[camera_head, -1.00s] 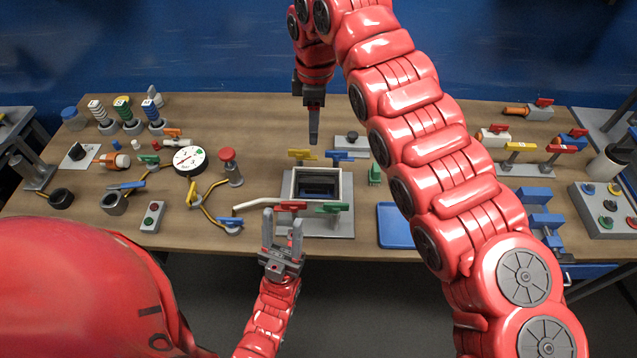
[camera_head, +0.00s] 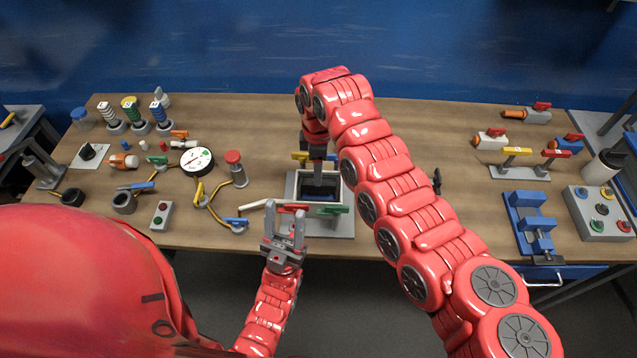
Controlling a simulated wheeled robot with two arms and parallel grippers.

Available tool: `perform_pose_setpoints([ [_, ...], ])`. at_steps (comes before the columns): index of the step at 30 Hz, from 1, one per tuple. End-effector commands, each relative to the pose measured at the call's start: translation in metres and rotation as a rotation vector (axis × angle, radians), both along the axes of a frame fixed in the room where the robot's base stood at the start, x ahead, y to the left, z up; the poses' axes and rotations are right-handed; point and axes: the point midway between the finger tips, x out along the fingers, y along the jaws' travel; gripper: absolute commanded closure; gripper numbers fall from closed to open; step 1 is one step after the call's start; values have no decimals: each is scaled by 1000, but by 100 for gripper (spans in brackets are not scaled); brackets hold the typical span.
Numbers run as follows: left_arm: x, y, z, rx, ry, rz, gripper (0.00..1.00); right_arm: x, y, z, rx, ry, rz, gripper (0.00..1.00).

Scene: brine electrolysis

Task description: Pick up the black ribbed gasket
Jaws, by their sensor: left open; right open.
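I cannot clearly pick out the black ribbed gasket. A square open-topped cell (camera_head: 295,188) with a dark interior stands at the middle of the table, and any gasket inside cannot be told apart. My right gripper (camera_head: 319,180) points down at the cell's opening, open, its fingers seen edge-on. I cannot tell whether it touches anything inside. A black ring-like part (camera_head: 72,197) lies at the table's left front. My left gripper (camera_head: 286,228) is open and empty in front of the cell, fingers pointing up, at the table's front edge.
A red and a green handle (camera_head: 334,210) sit at the cell's front. A gauge (camera_head: 197,160) with yellow pipes and a red-topped post (camera_head: 236,168) stand to its left. A blue vise-like fixture (camera_head: 530,222) is at the right. My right arm hides much of the table right of the cell.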

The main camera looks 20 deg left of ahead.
Motion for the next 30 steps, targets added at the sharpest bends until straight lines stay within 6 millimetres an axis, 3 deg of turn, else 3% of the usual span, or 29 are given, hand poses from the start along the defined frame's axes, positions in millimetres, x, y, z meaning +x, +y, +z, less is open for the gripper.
perform_pose_setpoints([
  [7,0,0,33,0,0,0,50,-5,-1,-24,-4,6,3,48],
  [12,0,0,36,0,0,0,50,-2,0,-48,-1,0,1,48],
  [17,0,0,34,0,0,0,50,-2,-1,-51,1,-2,0,48],
  [19,0,0,34,0,0,0,50,-2,-1,-51,1,-2,0,55],
  [26,0,0,34,0,0,0,50,-2,-1,-50,0,-1,0,96],
  [30,0,0,34,0,0,0,50,-2,-1,-50,0,-1,0,100],
])
